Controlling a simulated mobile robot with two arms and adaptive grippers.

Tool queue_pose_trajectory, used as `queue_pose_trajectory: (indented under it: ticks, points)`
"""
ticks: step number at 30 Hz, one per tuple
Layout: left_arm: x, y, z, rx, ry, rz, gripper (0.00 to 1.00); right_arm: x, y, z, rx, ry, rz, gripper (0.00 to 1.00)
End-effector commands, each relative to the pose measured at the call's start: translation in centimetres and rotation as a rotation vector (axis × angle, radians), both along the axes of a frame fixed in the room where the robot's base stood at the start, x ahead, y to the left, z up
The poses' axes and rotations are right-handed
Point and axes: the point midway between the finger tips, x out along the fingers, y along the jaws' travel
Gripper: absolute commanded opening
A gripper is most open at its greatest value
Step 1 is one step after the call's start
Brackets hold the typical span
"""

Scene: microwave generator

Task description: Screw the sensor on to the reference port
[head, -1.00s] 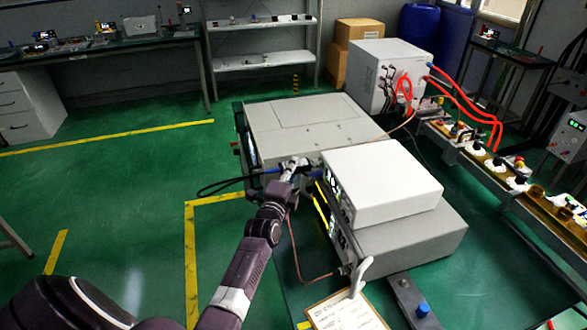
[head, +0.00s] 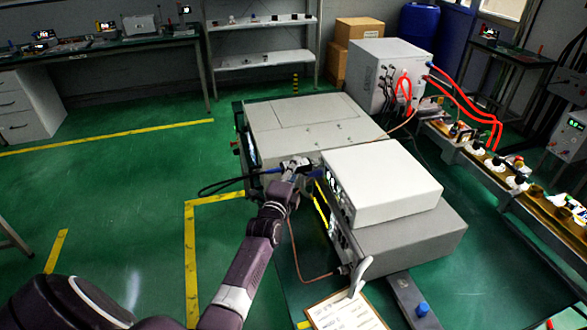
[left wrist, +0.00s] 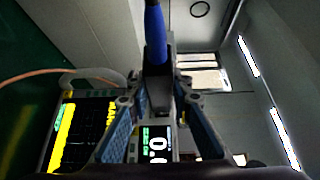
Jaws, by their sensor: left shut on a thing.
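My left gripper (head: 297,165) is in front of the white instrument box (head: 385,183), near its far front corner. It is shut on the sensor, which has a dark body (left wrist: 160,92) and a blue part (left wrist: 154,35) with a black cable in the head view (head: 222,185). In the left wrist view the sensor lies between the two fingers. A small display with large white digits (left wrist: 156,147) shows below it. I cannot make out the reference port, or whether the sensor touches it. My right gripper is not in view.
The white box stands on a wider grey instrument (head: 425,240). A large grey cabinet (head: 310,122) is behind them. A copper-coloured cable (head: 297,255) hangs beside my left arm. A clipboard (head: 345,312) lies in front. Green floor at left is clear.

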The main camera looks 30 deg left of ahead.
Motion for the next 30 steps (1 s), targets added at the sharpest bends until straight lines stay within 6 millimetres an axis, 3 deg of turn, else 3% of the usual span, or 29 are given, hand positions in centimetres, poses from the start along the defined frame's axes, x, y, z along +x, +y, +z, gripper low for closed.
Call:
queue_pose_trajectory:
  ticks: [11, 12, 17, 30]
  points:
    - [0.67, -0.52, 0.22, 0.0, -0.004, 0.0, 0.0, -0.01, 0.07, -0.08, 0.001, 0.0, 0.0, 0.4]
    - [0.68, -0.53, 0.23, 0.0, -0.004, 0.0, 0.22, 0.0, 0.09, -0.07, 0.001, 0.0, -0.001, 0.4]
    - [0.65, -0.52, 0.18, 0.0, -0.003, 0.0, 0.4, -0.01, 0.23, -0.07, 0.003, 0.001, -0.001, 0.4]
    - [-0.25, -0.78, -0.12, 0.0, 0.001, -0.001, 0.4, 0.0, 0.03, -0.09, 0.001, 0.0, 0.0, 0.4]
